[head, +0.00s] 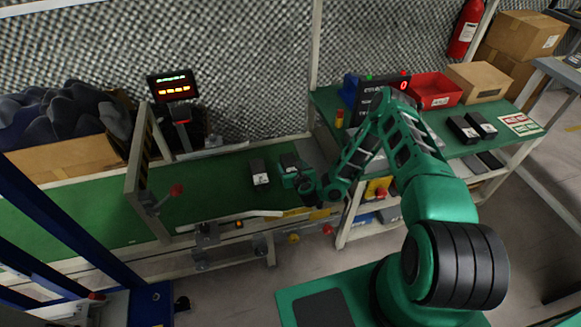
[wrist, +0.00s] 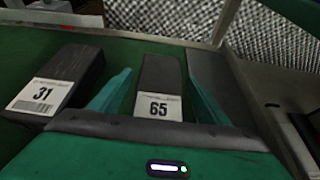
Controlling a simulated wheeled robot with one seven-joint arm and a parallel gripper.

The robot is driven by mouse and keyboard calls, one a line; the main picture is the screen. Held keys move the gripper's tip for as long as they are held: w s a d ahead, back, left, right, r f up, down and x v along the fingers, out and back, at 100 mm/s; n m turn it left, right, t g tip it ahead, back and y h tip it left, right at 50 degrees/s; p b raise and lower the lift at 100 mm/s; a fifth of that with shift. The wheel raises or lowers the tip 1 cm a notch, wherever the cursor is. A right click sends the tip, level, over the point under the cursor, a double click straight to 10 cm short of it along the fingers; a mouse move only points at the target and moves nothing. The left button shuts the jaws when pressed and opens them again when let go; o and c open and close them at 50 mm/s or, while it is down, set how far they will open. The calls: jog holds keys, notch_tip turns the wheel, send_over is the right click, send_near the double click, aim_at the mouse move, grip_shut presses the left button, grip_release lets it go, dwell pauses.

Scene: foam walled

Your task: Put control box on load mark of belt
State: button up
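Two dark control boxes with white labels lie on the green belt (head: 215,188), near its right end. In the wrist view, the box labelled 31 (wrist: 62,75) is at the left, and the box labelled 65 (wrist: 159,80) is in the middle. In the head view, box 31 (head: 259,170) is left of box 65 (head: 289,161). My gripper (head: 291,177) is over box 65. Its green fingers (wrist: 158,88) stand on either side of that box, with gaps visible, so it is open. I cannot make out a load mark on the belt.
A green workbench (head: 455,150) at the right holds two more dark boxes (head: 463,130), a red bin (head: 436,89) and a display (head: 385,92). A post frame (head: 137,165) with a red knob spans the belt. The belt's middle is clear.

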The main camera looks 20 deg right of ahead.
aim_at(291, 165)
jog(key=shift+v, duration=1.6)
jog(key=shift+s+a+r, duration=0.2)
jog(key=shift+s+r, duration=0.05)
jog(key=shift+s, duration=0.4)
jog(key=shift+s+r, duration=0.4)
jog(key=shift+s, duration=0.9)
jog(key=shift+s+r, duration=0.6)
jog(key=shift+s, duration=0.85)
jog(key=shift+s+d+r, duration=0.1)
jog(key=shift+s+r, duration=0.35)
jog(key=shift+s, duration=0.15)
